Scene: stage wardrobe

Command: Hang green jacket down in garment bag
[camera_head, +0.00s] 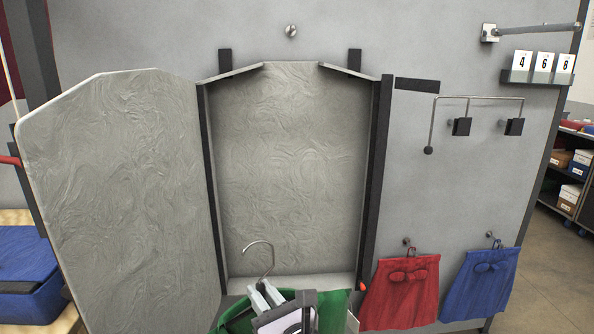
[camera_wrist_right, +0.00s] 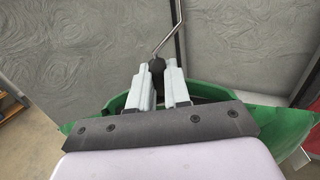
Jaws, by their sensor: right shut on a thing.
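The green jacket (camera_head: 333,312) is at the bottom middle of the head view, in front of the lower part of the open garment bag (camera_head: 292,165). Its hanger's metal hook (camera_head: 262,248) points up above the jacket. My right gripper (camera_head: 265,290) is shut on the hanger at its dark neck below the hook. The right wrist view shows the fingers (camera_wrist_right: 158,78) on that neck, with the green jacket (camera_wrist_right: 82,130) spread to both sides. The bag's grey front flap (camera_head: 120,190) stands open to the left. The jacket's lower part is hidden. My left gripper is not in view.
A round knob (camera_head: 291,31) sits on the wall above the bag. Right of the bag are a clip rail (camera_head: 480,98), a red skirt (camera_head: 398,292) and a blue skirt (camera_head: 481,284). A blue box (camera_head: 30,270) stands at lower left. The bag's interior looks empty.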

